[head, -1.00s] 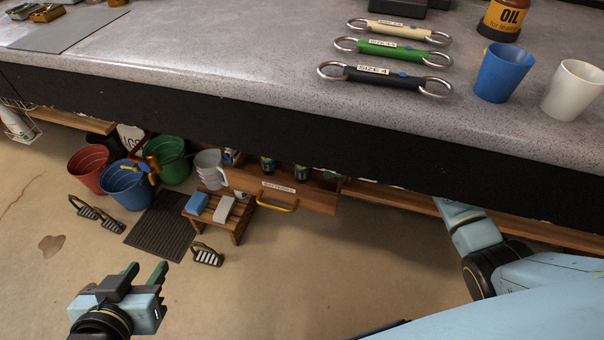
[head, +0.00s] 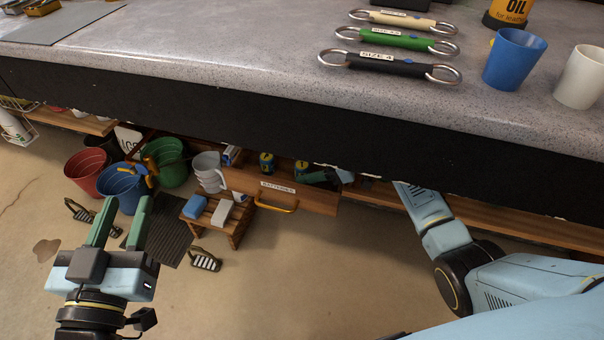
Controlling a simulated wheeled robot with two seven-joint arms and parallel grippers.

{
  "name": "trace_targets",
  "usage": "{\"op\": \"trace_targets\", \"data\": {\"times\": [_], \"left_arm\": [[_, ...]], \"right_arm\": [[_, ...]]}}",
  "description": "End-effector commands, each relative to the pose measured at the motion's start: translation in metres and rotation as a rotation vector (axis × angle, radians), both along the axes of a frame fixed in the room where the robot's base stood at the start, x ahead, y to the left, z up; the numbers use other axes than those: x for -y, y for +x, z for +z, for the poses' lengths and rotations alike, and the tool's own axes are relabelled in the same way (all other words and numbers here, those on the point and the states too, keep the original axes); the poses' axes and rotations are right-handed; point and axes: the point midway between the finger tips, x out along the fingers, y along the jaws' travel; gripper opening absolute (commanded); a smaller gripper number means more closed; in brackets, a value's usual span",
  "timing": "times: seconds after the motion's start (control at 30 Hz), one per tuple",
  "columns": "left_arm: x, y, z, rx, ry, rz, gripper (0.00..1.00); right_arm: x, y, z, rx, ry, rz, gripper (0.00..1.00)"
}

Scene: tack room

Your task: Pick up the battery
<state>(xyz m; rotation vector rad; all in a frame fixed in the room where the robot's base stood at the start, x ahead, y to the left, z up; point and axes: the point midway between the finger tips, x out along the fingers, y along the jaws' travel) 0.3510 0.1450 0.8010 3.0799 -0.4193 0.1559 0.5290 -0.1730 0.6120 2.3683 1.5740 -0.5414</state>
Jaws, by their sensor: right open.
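The open wooden drawer (head: 318,198), labelled "BATTERIES", sticks out beneath the counter. Two dark batteries with yellow bands stand upright in it: a left battery (head: 266,163) and a right battery (head: 301,168). My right gripper (head: 311,177) is at the drawer's right part, its dark green fingers beside the right battery. They are small and partly hidden, so contact is unclear; it is open. My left gripper (head: 124,206) is open and empty over the floor at the lower left, its fingers pointing up in the picture.
The counter (head: 230,75) overhangs the drawer. On it lie several ring-ended bits, a blue cup (head: 514,62) and a white cup (head: 579,78). Below stand a wooden stool (head: 224,228) and red, blue and green buckets (head: 171,160).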

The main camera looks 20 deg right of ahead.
Motion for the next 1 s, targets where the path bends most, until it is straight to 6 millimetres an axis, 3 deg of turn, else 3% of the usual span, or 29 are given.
{"op": "trace_targets", "data": {"times": [0.33,0.7,1.0], "left_arm": [[0.0009,-0.0006,0.0061,0.034,-0.010,-0.003,0.36],[0.0008,-0.0006,0.0057,0.033,-0.010,-0.002,0.36],[0.0008,-0.0005,0.0055,0.030,-0.009,-0.002,0.36]], "right_arm": [[-0.0032,0.0015,-0.0015,0.000,-0.001,-0.001,0.58],[-0.0029,0.0012,-0.0017,0.000,-0.001,0.000,0.09],[-0.0029,0.0013,-0.0007,0.000,-0.001,-0.001,0.08]]}}
